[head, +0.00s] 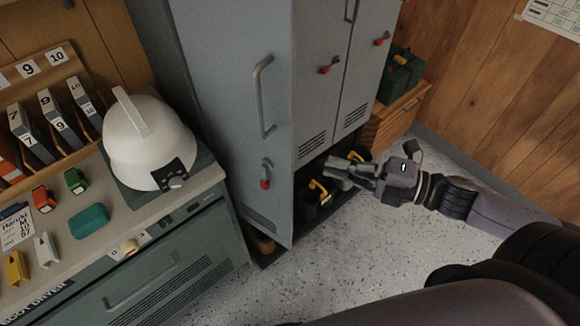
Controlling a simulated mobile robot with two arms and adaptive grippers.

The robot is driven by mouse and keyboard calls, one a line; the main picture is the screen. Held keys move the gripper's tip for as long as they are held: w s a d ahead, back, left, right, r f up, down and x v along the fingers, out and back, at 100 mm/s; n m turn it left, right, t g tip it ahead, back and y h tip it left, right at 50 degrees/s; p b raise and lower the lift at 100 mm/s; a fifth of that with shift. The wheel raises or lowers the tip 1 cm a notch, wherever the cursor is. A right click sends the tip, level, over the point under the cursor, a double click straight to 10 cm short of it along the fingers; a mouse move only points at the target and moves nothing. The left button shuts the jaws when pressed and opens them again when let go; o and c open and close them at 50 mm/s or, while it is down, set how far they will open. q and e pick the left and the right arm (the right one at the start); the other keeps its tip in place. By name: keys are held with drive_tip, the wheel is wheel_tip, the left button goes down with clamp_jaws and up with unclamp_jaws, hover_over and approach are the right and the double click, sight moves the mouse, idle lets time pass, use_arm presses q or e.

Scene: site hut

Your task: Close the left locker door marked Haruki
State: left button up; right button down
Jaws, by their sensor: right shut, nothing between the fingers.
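The left locker door (222,100) is a tall grey panel with a long handle (263,97) and a red-tipped latch (265,175) near its right edge. It appears to stand ajar, swung out in front of the locker, and hides the space behind it. No name is readable on it. The neighbouring grey locker doors (318,95) look shut and have red-tipped latches. My right gripper (345,170) is shut and empty, to the right of the left door's free edge and apart from it, in front of the low open shelf. My left gripper is out of view.
Yellow-handled black items (312,200) sit in the low shelf. A green boot-dryer cabinet (165,265) stands at left, bearing a white helmet (145,140), small coloured items and a card that seems to read Haruki (15,225). The speckled floor (340,255) ahead is clear.

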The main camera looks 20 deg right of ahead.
sight(294, 145)
drive_tip(key=shift+n+g+y, duration=0.4)
drive_tip(key=shift+n+y, duration=0.1)
drive_tip(key=shift+n, duration=0.1)
drive_tip(key=shift+w+d+r+p+x, duration=0.25)
drive_tip(key=shift+p+x, duration=0.35)
drive_tip(key=shift+x, duration=0.95)
drive_tip(key=shift+w+d+r+p+x, duration=0.15)
drive_tip(key=shift+r+p+x, duration=0.3)
drive_tip(key=shift+x, duration=1.1)
drive_tip(key=shift+w+r+p+x, duration=0.15)
drive_tip(key=shift+p+x, duration=0.55)
drive_tip(key=shift+x, duration=0.85)
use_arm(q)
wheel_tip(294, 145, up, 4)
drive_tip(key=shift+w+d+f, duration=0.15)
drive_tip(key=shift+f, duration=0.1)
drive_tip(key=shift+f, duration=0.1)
